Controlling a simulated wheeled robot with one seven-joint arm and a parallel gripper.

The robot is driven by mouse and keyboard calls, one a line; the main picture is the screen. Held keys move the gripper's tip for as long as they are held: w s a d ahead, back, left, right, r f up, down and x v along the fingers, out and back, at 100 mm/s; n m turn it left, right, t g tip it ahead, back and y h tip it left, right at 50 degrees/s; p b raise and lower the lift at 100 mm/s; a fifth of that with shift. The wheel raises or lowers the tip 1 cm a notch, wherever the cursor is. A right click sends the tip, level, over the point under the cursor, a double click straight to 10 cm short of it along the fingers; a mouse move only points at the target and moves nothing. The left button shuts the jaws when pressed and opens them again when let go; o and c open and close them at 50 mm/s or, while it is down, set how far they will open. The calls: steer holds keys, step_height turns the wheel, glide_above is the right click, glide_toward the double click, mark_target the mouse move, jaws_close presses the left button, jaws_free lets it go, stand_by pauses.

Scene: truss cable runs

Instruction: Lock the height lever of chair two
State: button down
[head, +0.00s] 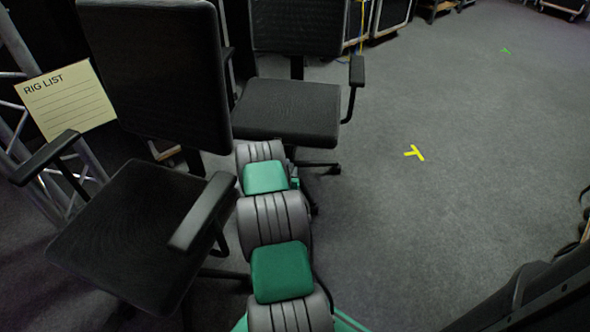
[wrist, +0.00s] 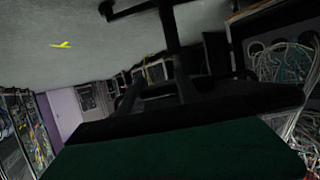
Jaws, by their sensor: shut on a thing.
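A near black office chair (head: 150,232) stands at the left, and a second black office chair (head: 285,110) stands behind it. Which one is chair two I cannot read from the frames. My grey and green arm reaches forward beside the near chair to the far chair's seat edge. My gripper (wrist: 155,95) shows as dark shapes beyond the green hand in the wrist view. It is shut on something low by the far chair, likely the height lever. The lever cannot be made out, and the hand and shadow hide the grip. Dark chair parts fill the wrist view's upper middle.
A paper marked RIG LIST (head: 65,98) hangs by a metal truss (head: 85,170) at the left. A yellow tape mark (head: 414,153) lies on open grey carpet at the right. Black cases (head: 392,15) stand at the back. Bundled cables (wrist: 290,65) show in the wrist view.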

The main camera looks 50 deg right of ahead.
steer(key=shift+d+r, duration=0.1)
steer(key=shift+r, duration=0.1)
steer(key=c, duration=1.2)
jaws_free()
steer(key=o, duration=0.4)
steer(key=shift+c, duration=0.2)
steer(key=p+v, duration=0.2)
steer(key=v, duration=0.6)
steer(key=shift+f, duration=0.15)
